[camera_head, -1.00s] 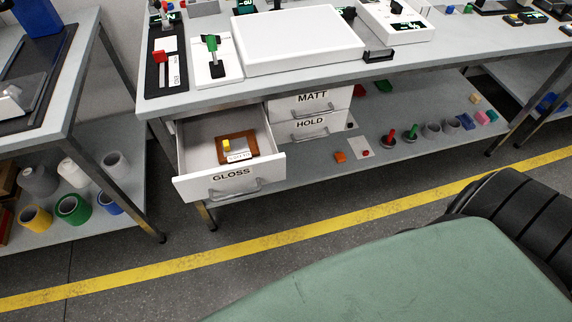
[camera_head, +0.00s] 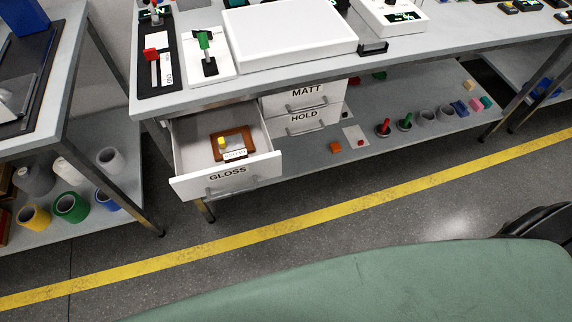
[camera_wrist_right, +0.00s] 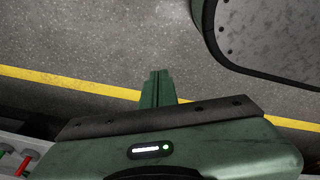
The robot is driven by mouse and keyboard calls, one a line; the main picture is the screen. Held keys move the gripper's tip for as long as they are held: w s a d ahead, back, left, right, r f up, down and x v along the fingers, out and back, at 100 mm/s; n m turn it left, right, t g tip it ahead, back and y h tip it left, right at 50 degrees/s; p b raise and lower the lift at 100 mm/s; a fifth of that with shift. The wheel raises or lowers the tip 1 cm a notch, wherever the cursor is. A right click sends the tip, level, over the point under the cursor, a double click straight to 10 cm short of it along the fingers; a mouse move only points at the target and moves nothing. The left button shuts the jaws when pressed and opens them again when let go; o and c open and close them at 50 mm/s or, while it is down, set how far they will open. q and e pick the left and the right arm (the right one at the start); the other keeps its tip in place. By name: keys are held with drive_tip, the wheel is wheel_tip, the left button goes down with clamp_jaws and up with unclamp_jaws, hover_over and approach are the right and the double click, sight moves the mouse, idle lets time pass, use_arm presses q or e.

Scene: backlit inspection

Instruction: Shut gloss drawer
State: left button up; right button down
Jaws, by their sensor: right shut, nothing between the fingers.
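The gloss drawer (camera_head: 195,188) stands pulled out under the left end of the workbench, its front labelled GLOSS with a grey bar handle (camera_head: 232,184). My left gripper is in neither view.
The MATT drawer (camera_head: 285,101) and the HOLD drawer (camera_head: 299,125) beside it are shut. A yellow floor line (camera_head: 330,211) crosses clear floor before the bench. A shelf with tape rolls (camera_head: 70,207) stands at the left.

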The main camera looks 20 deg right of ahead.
drive_tip(key=w+a+r+n+t+y+p, duration=0.1)
drive_tip(key=w+r+n+t+p, duration=0.2)
drive_tip(key=w+r, duration=0.85)
drive_tip(key=w+a+r+n+y+p, duration=0.1)
drive_tip(key=w+r+n+p, duration=0.2)
drive_tip(key=w+r+p, duration=0.75)
drive_tip(key=s+a+r+n+y, duration=0.1)
drive_tip(key=a+r+n, duration=0.3)
drive_tip(key=r, duration=0.7)
drive_tip(key=s+a+r+n+y, duration=0.2)
drive_tip(key=a+r, duration=0.3)
drive_tip(key=r, duration=0.7)
approach(271, 173)
wheel_tip(271, 173, down, 4)
drive_tip(key=s+a, duration=0.2)
drive_tip(key=shift+w+r+p, duration=0.1)
drive_tip(key=shift+w+p, duration=0.45)
drive_tip(key=shift+w, duration=1.4)
